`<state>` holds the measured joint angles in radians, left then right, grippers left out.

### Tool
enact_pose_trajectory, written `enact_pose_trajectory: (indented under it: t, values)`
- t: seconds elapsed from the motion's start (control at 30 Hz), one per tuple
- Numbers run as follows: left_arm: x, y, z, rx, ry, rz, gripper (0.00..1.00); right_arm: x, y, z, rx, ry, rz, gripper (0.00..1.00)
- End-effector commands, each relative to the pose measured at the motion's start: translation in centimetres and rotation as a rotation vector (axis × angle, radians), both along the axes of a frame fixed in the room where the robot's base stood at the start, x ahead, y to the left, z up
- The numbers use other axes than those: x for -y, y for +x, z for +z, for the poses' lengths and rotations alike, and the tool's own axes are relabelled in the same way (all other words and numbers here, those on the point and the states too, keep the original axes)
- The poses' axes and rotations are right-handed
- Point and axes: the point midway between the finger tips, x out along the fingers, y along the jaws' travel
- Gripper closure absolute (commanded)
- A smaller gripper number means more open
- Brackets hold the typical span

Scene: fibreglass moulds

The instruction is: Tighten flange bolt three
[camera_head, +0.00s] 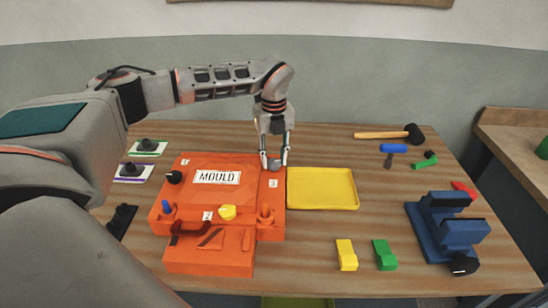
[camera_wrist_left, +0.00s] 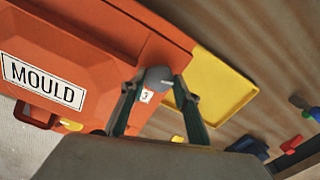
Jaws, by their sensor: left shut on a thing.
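The orange mould (camera_head: 200,166) lies on the table with a white MOULD label. It also shows in the left wrist view (camera_wrist_left: 110,40). Flange bolt three, a grey knob (camera_wrist_left: 155,78), stands at the mould's far right corner beside the tag marked 3 (camera_head: 273,183). My left gripper (camera_head: 274,163) points down there, its two fingers shut on this knob; the fingers partly hide it. A black knob (camera_head: 174,177) sits near tag 1 and a yellow knob (camera_head: 227,212) near tag 2. My right gripper is not in view.
A yellow tray (camera_head: 322,204) lies empty right of the mould. A blue vice-like block (camera_head: 445,222) stands at the right. Yellow (camera_head: 347,255) and green (camera_head: 385,255) blocks lie in front. A black-headed mallet (camera_head: 390,134) lies at the back.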

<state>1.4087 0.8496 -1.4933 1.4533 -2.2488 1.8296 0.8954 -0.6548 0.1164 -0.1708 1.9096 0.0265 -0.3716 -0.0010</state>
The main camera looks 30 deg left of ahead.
Motion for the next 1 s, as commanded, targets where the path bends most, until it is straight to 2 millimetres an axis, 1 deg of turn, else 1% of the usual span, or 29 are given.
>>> enact_pose_trajectory:
  t: [0.33, 1.0]
  values:
    - [-0.04, 0.07, 0.12, 0.002, -0.001, -0.328, 0.91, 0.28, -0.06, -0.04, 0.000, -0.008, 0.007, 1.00]
    - [-0.04, 0.12, 0.15, 0.004, 0.001, -0.965, 0.91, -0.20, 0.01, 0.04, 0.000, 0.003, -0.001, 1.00]
